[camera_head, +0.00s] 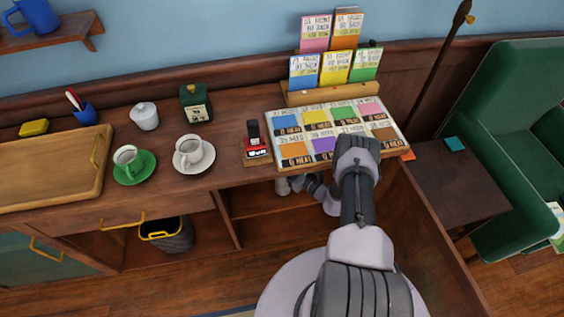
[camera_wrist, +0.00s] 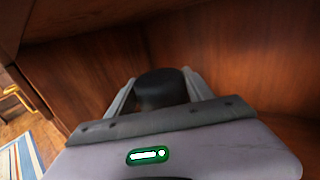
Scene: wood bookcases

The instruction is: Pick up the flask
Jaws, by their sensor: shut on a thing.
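The flask shows in the wrist view as a dark, rounded top (camera_wrist: 162,86) between the two grey fingers of my gripper (camera_wrist: 158,92). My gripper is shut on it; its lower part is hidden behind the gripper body. In the head view my arm reaches under the counter's front edge into the open shelf space, and my gripper (camera_head: 298,183) is partly hidden there. A small pale grey piece beside it (camera_head: 282,187) is probably the flask, but too little of it shows to be sure.
Wooden shelf walls (camera_wrist: 230,45) surround the gripper closely. The counter (camera_head: 235,135) overhead bears a card board (camera_head: 325,130), a red-and-black stamp (camera_head: 256,145), cups and a tray (camera_head: 50,175). A dark bin (camera_head: 172,237) stands lower left. Open floor lies in front.

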